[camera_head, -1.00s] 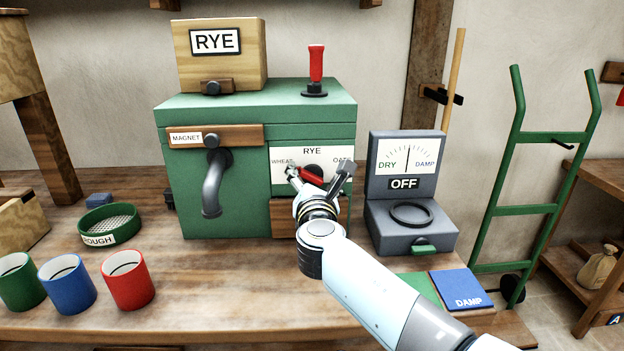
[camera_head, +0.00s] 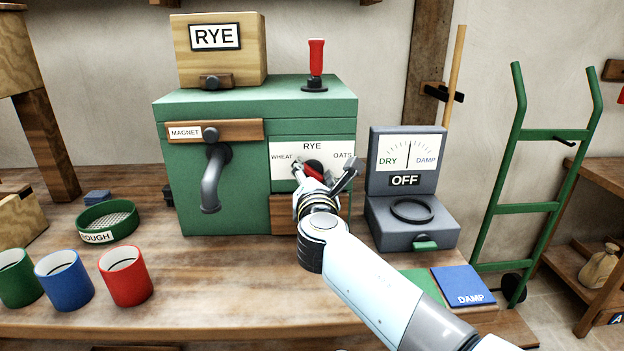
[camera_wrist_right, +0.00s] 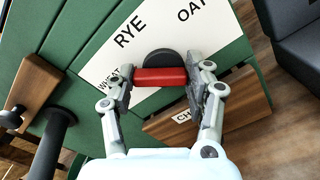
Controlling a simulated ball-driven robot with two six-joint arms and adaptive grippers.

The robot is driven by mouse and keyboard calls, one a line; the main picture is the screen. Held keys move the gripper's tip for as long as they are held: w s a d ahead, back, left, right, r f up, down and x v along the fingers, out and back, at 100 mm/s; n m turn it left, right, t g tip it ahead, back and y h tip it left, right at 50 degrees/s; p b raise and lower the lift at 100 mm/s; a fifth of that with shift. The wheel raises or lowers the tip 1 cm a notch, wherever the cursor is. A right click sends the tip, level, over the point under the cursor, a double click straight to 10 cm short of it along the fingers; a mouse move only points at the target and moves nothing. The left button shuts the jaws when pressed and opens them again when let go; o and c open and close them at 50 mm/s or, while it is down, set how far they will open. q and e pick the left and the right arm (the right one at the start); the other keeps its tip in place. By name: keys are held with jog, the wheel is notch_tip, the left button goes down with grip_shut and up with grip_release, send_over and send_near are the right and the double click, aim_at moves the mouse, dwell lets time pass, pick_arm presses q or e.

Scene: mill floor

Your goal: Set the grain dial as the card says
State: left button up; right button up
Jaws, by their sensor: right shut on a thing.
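The grain dial is a black round knob (camera_wrist_right: 157,57) with a red bar handle (camera_wrist_right: 160,77), on a white plate (camera_head: 284,150) marked WHEAT, RYE and OATS on the green machine. My right gripper (camera_wrist_right: 166,86) is shut on the red handle, one finger at each end of it. In the head view the right gripper (camera_head: 322,174) partly hides the dial, and I cannot tell exactly which mark it points at. A white card (camera_head: 215,37) reading RYE is on the wooden box above the machine. My left gripper is not in view.
A grey meter (camera_head: 405,180) marked DRY and DAMP, with an OFF label, stands right of the machine. A grey spout (camera_head: 212,180) juts out left of the dial. Cups, including a red one (camera_head: 126,276), and a green sieve (camera_head: 107,222) stand left. The bench front centre is clear.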

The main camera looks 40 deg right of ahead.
jog(key=shift+s+d+f+m+b, duration=0.1)
jog(key=shift+m+b, duration=1.7)
jog(key=shift+m, duration=0.7)
jog(key=shift+s+d+m+b, duration=0.1)
jog(key=shift+m+b, duration=1.65)
jog(key=shift+m, duration=0.75)
jog(key=o, duration=1.2)
jog(key=shift+s+a, duration=0.1)
jog(key=v, duration=0.7)
jog(key=shift+a, duration=0.1)
jog(key=shift+s, duration=0.1)
